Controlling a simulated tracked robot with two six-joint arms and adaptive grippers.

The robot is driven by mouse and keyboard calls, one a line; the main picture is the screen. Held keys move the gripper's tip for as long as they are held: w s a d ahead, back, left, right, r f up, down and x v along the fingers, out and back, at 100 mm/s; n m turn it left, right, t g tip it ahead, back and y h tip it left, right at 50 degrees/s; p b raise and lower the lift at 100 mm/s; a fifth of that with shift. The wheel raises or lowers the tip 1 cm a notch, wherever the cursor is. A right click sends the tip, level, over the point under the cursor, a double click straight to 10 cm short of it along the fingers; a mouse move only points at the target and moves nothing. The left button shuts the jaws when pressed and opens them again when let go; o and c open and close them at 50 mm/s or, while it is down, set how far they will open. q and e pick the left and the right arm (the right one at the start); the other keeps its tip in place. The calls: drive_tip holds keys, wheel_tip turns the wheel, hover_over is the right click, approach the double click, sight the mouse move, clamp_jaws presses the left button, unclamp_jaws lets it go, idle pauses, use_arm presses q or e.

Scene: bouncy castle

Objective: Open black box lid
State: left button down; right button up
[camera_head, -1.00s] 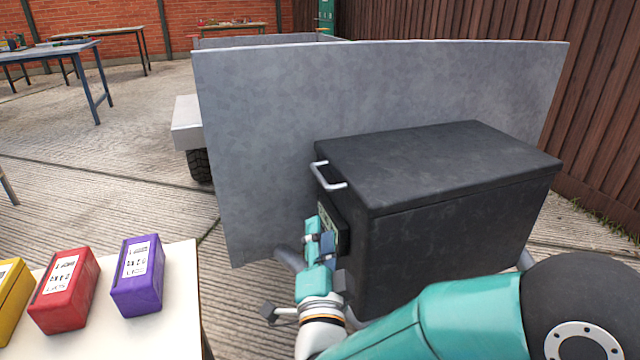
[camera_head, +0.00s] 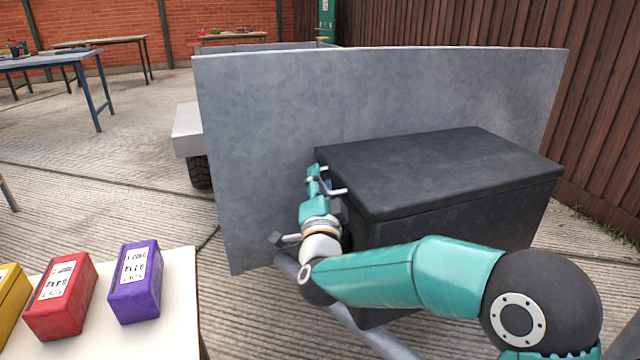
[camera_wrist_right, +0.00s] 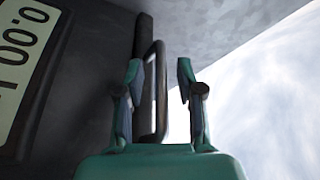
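The black box (camera_head: 450,232) stands against a grey metal panel, its flat lid (camera_head: 430,170) down. A metal handle (camera_head: 338,191) sticks out from the lid's left edge. My right gripper (camera_head: 318,177) is at this handle, partly hidden by its own wrist. In the right wrist view, the two fingers (camera_wrist_right: 158,92) are apart and the handle bar (camera_wrist_right: 160,75) shows between them, with gaps on both sides. A pale label plate (camera_wrist_right: 22,62) is on the box front at the left of that view. My left gripper is not in view.
The grey panel (camera_head: 260,130) belongs to a trailer and rises right behind the box. A white table (camera_head: 175,335) at lower left holds a red box (camera_head: 60,297), a purple box (camera_head: 136,282) and a yellow box (camera_head: 10,300). A wooden fence (camera_head: 600,130) stands at right.

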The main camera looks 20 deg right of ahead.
clamp_jaws()
idle(0.3)
